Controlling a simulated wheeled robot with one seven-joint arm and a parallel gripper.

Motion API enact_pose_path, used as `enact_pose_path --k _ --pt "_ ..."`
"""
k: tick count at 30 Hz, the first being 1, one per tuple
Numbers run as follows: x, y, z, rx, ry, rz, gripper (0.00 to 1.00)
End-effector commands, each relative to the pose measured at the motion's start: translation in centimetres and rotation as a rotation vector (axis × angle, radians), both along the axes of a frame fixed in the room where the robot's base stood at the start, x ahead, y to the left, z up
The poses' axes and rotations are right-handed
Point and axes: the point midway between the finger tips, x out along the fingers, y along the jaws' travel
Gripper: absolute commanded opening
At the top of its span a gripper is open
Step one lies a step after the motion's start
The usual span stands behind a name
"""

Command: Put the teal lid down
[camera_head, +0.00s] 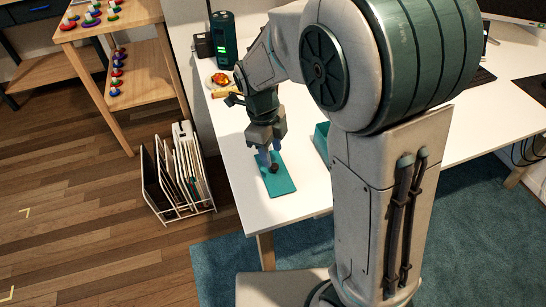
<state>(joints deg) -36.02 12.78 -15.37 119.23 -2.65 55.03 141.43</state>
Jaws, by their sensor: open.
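The teal lid (282,184) lies flat on the white desk near its front left corner. A small dark knob (274,168) shows on the lid. My gripper (270,160) is open, pointing down just above the lid, with its fingertips close around the knob. I cannot tell whether the fingers touch it. A teal box (321,138) stands on the desk to the right of the lid, partly hidden behind my arm.
The white desk (240,180) has bare room left of the lid. A plate with food (219,81), a dark green cylinder (223,38) and a black box (203,45) stand farther back. A file rack (184,180) and wooden shelf (140,75) stand left.

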Motion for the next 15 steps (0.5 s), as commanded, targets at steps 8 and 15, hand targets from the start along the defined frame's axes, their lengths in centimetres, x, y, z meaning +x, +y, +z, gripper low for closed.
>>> enact_pose_path --k 8,15 --pt "0.5 0.8 5.8 0.001 -0.004 0.001 0.42" --pt "0.6 1.0 7.6 0.0 -0.001 0.0 0.42"
